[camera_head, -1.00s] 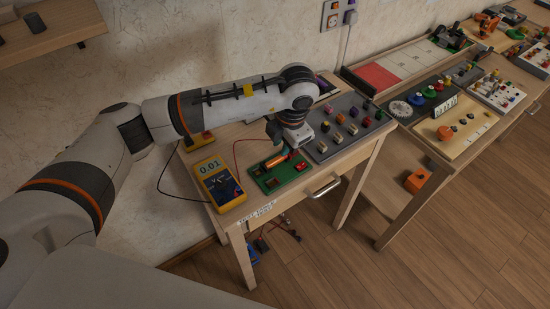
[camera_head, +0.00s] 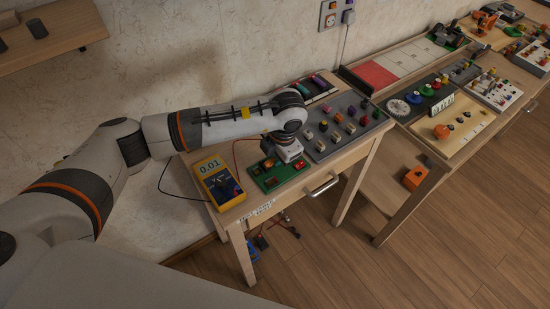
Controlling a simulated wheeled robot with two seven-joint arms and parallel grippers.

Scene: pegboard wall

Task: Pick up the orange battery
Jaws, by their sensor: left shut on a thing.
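A small orange piece, seemingly the orange battery (camera_head: 269,163), shows at the green board (camera_head: 264,184) on the small wooden table. My left gripper (camera_head: 268,149) reaches down over the far side of the board and is shut on this orange piece. The dark fingers hide part of it, and I cannot tell whether it still touches the board. My right gripper is not in view.
A yellow multimeter (camera_head: 219,184) reading 0.01 lies left of the board, with leads beside it. A grey tray (camera_head: 321,149) of small coloured parts lies to the right. A dark tray (camera_head: 313,97) with coloured cylinders lies behind.

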